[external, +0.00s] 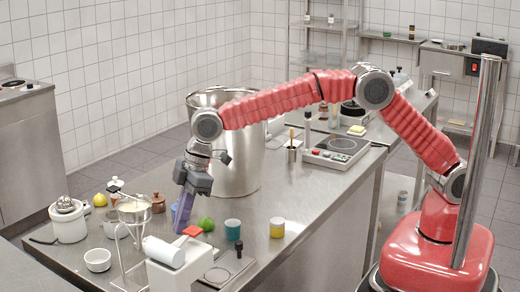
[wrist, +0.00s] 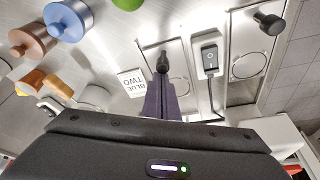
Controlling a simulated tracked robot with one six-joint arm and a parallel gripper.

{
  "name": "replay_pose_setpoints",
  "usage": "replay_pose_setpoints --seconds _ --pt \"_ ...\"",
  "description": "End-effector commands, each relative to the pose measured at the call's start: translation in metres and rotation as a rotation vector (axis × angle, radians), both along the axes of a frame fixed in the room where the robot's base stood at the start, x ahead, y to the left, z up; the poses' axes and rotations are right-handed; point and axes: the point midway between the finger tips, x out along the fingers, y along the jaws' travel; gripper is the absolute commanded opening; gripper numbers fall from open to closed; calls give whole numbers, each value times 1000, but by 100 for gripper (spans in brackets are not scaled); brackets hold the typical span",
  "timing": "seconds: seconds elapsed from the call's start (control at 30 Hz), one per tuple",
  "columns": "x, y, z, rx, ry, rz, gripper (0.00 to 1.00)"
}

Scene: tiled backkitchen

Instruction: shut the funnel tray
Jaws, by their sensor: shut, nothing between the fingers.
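My gripper (external: 183,212) points down over the steel counter, its purple fingers shut and empty; they also show in the wrist view (wrist: 163,98). A steel plate with a round outline and a black knob (external: 239,248) lies near the counter's front edge. The wrist view shows two such plates: one (wrist: 177,88) whose dark knob (wrist: 162,63) appears just past my fingertips, and one (wrist: 248,66) to the right with a knob (wrist: 268,22). I cannot tell which is the funnel tray, nor whether my fingers touch the knob. A funnel stand (external: 130,215) stands at the left.
A large steel pot (external: 235,165) stands behind. A white bowl (external: 97,260) is at the left.

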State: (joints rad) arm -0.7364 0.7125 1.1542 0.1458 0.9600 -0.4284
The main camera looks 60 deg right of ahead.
Motion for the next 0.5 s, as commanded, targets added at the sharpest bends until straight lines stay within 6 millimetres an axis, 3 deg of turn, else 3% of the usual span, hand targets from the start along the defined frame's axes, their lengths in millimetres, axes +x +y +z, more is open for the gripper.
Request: replay_pose_setpoints --seconds 0.2,0.5 --pt "0 -23 0 -1 0 -1 0" --pt "-1 -28 -3 -9 6 -1 0"
